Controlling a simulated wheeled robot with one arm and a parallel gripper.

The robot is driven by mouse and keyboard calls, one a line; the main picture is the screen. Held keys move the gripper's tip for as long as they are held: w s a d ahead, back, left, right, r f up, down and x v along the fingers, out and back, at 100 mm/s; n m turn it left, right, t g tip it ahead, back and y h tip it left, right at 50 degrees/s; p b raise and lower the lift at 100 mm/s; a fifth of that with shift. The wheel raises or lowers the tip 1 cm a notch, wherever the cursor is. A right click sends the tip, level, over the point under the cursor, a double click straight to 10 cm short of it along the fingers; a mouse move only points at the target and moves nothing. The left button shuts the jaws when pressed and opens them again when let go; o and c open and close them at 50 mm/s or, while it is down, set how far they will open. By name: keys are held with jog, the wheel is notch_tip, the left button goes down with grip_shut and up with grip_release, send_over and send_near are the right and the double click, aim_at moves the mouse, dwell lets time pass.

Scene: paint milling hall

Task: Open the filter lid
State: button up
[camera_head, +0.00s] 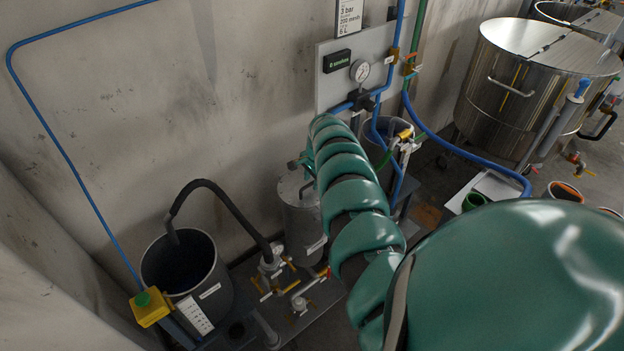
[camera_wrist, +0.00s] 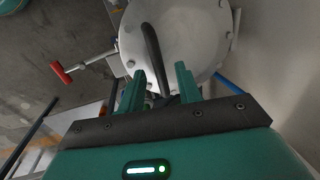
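The filter lid (camera_wrist: 190,40) is a round, pale grey disc with bolts around its rim, and it fills the upper middle of the wrist view. A black curved bar handle (camera_wrist: 152,45) stands on it. My gripper (camera_wrist: 160,70) has two green fingers, apart, with the lower end of the handle between them. Gaps show beside the handle, and I cannot tell whether either finger touches it. In the head view the filter vessel (camera_head: 301,222) is a grey metal cylinder beside the wall. Its lid (camera_head: 291,187) looks closed there, partly hidden by my green arm.
A red-handled lever (camera_wrist: 62,72) sticks out left of the lid. A dark bucket (camera_head: 207,285) with a black hose (camera_head: 235,217) stands left of the vessel. Yellow-handled valves (camera_head: 272,281) sit in front. A gauge panel (camera_head: 345,75) is on the wall behind. A steel tank (camera_head: 510,100) stands right.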

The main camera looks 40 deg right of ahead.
dwell(0.3)
jog(key=shift+f, duration=0.1)
grip_shut()
